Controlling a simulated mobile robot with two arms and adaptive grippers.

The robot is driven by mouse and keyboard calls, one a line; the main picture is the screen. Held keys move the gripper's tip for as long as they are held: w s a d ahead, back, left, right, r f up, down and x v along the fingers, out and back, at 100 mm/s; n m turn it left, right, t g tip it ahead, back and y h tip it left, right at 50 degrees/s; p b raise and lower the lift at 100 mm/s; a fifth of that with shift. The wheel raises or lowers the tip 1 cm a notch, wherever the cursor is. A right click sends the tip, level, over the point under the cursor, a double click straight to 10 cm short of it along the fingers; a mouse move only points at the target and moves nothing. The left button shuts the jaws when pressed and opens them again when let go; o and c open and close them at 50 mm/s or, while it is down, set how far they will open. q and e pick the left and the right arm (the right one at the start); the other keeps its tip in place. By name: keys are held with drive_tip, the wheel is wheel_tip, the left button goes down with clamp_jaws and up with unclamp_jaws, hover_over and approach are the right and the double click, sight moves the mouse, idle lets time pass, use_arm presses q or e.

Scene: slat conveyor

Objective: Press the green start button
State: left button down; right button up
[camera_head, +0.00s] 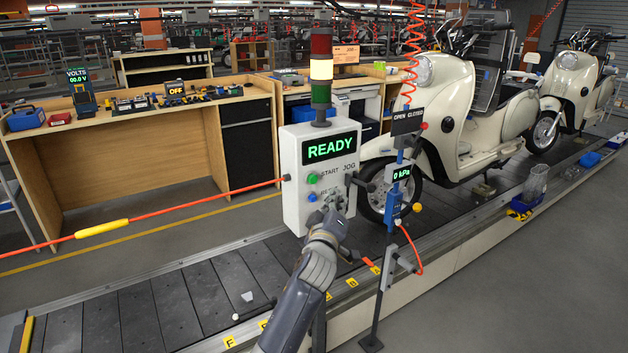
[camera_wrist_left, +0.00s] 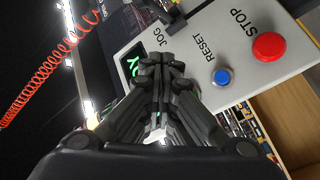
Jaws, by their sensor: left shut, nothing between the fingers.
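The box's display (camera_head: 330,147) reads READY. My left gripper (camera_head: 334,198) is in front of the box's lower right part, right of and below the green button in the head view. In the left wrist view the shut, empty fingers (camera_wrist_left: 163,62) point at the panel and hide the start button's area. The blue button (camera_wrist_left: 221,77) and red STOP button (camera_wrist_left: 268,46) show beside them. Contact cannot be told.
A dark jog lever (camera_head: 360,182) sticks out at the box's right. A stand with a 0 kPa gauge (camera_head: 401,173) and hose is right of it. An orange cord with a yellow grip (camera_head: 102,228) runs left. Cream scooters (camera_head: 455,110) stand on the slat conveyor (camera_head: 180,295).

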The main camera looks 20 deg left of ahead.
sight(313, 180)
use_arm(q)
drive_tip(key=w+a, duration=0.3)
drive_tip(key=a, duration=0.1)
drive_tip(key=shift+w+a, duration=0.35)
drive_tip(key=shift+a, duration=0.05)
use_arm(e)
drive_tip(key=shift+d+f, duration=0.1)
drive_tip(key=shift+d, duration=0.2)
drive_tip(key=shift+a, duration=0.2)
idle(0.4)
use_arm(q)
drive_tip(key=shift+a, duration=0.1)
drive_tip(key=shift+w+a, duration=0.2)
drive_tip(key=shift+w, duration=0.05)
use_arm(e)
drive_tip(key=shift+f, duration=0.1)
